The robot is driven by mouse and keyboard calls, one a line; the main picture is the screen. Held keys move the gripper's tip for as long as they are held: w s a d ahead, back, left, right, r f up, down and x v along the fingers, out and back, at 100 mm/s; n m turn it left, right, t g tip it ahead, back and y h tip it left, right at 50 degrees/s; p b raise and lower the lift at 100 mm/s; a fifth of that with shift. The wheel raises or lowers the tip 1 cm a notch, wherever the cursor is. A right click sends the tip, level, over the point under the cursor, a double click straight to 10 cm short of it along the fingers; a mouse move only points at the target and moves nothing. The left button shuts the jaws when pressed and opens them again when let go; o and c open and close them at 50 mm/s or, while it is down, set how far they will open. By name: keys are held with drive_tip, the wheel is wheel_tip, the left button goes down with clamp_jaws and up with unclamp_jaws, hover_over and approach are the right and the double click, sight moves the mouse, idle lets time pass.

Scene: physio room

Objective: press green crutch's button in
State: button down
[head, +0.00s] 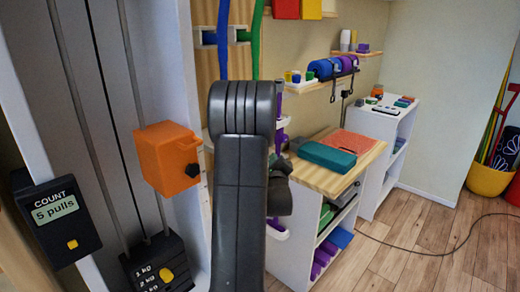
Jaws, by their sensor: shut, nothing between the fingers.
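I cannot clearly make out a green crutch or its button. Several upright poles, one red and one yellow-green (489,142), stand in a yellow tub (487,181) at the far right, cut by the picture edge. I cannot tell whether one is the crutch. My dark gripper (282,165) shows only partly beside my arm, which hides much of the middle. It looks shut and empty, over the near end of a wooden-topped shelf unit, well apart from the tub.
A weight machine with an orange block (168,157) and a pull counter (55,214) stands close on the left. The wooden-topped unit (325,181) holds a teal case (326,156). A white shelf unit (385,127) stands beyond. A cable (430,252) crosses the otherwise open floor on the right.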

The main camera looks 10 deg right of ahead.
drive_tip(key=shift+w+a+b, duration=0.55)
drive_tip(key=shift+w+a, duration=0.35)
drive_tip(key=shift+w, duration=0.3)
idle(1.2)
drive_tip(key=shift+w+a+b, duration=0.3)
drive_tip(key=shift+b, duration=0.2)
drive_tip(key=shift+w+a+b, duration=0.3)
drive_tip(key=shift+w+a, duration=0.05)
drive_tip(key=shift+w, duration=0.15)
idle(0.7)
idle(0.3)
drive_tip(key=shift+s+d+b, duration=0.6)
drive_tip(key=shift+s+b, duration=0.1)
drive_tip(key=shift+s, duration=0.1)
drive_tip(key=shift+s, duration=0.1)
